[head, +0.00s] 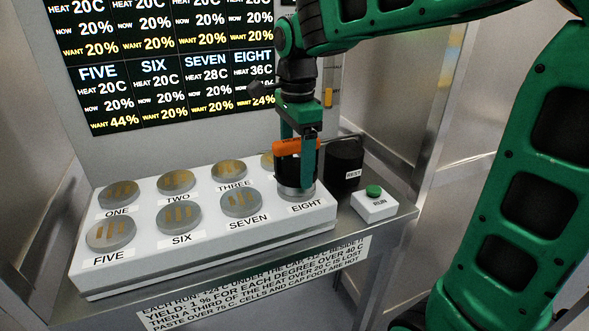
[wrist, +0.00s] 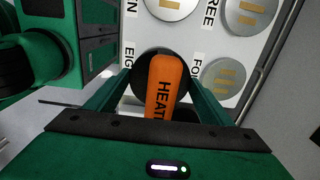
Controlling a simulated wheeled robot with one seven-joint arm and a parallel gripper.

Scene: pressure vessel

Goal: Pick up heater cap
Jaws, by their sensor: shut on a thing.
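The heater cap is a black cylinder (head: 287,170) with an orange handle (head: 286,147). It stands upright over the disc of cell EIGHT (head: 296,192) at the right end of the white block. In the wrist view, its orange handle (wrist: 163,80) carries letters starting "HEAT". My gripper (head: 303,152) points down with its fingers on either side of the handle, shut on it. In the wrist view, the fingers of my gripper (wrist: 163,92) flank the handle. Whether the cap touches the disc is hard to tell. Cell FOUR is mostly hidden behind the cap in the head view.
The white block (head: 190,245) holds several labelled metal discs. A box with a green RUN button (head: 374,191) is farther right. A display panel (head: 165,75) rises behind. Metal walls flank the bench.

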